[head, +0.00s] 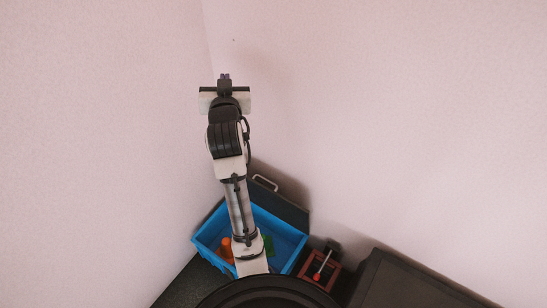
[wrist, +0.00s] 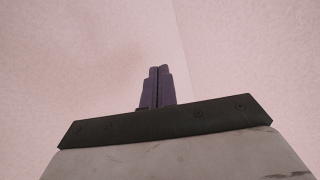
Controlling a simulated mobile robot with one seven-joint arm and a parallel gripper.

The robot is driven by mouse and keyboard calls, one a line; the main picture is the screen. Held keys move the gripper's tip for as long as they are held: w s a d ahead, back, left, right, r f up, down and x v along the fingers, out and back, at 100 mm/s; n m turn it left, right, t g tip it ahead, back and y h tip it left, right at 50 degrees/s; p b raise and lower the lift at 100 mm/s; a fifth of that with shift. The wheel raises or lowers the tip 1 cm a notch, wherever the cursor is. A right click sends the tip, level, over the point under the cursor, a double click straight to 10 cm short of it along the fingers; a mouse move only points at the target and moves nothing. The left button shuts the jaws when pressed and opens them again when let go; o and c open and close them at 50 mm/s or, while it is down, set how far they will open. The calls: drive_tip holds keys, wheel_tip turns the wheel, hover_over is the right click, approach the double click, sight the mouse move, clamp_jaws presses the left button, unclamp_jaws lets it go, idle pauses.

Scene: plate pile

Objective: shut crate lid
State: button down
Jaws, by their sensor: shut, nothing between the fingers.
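The blue crate (head: 208,236) stands in the corner in the head view, open at the top. A dark panel with a light handle (head: 265,183), which looks like the crate's lid (head: 290,211), stands raised at the crate's back. My arm crosses in front of the crate and hides part of it and of the panel. My gripper (head: 225,77) is at the arm's far end, well above and beyond the crate, touching nothing visible. Its two purple fingers (wrist: 156,88) are together and empty in the wrist view, with only pale walls behind.
An orange thing (head: 226,246) and a green thing (head: 268,245) are in the crate. Right of it is a small reddish-brown box with a red-tipped lever (head: 317,276). A dark surface (head: 410,283) lies at lower right. Pale walls meet behind my arm.

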drive_tip(key=w+d+f+m+g+h, duration=0.25)
drive_tip(key=d+f+g, duration=0.2)
drive_tip(key=f, duration=0.55)
drive_tip(key=m+g+h, duration=0.4)
drive_tip(key=m+g, duration=0.1)
drive_tip(key=g, duration=0.1)
hover_over(267, 195)
drive_tip(key=a, duration=0.1)
wheel_tip(267, 195, down, 26)
drive_tip(key=p+x, duration=0.1)
drive_tip(key=x, duration=0.7)
drive_tip(key=shift+d+f, duration=0.1)
drive_tip(key=shift+f, duration=0.2)
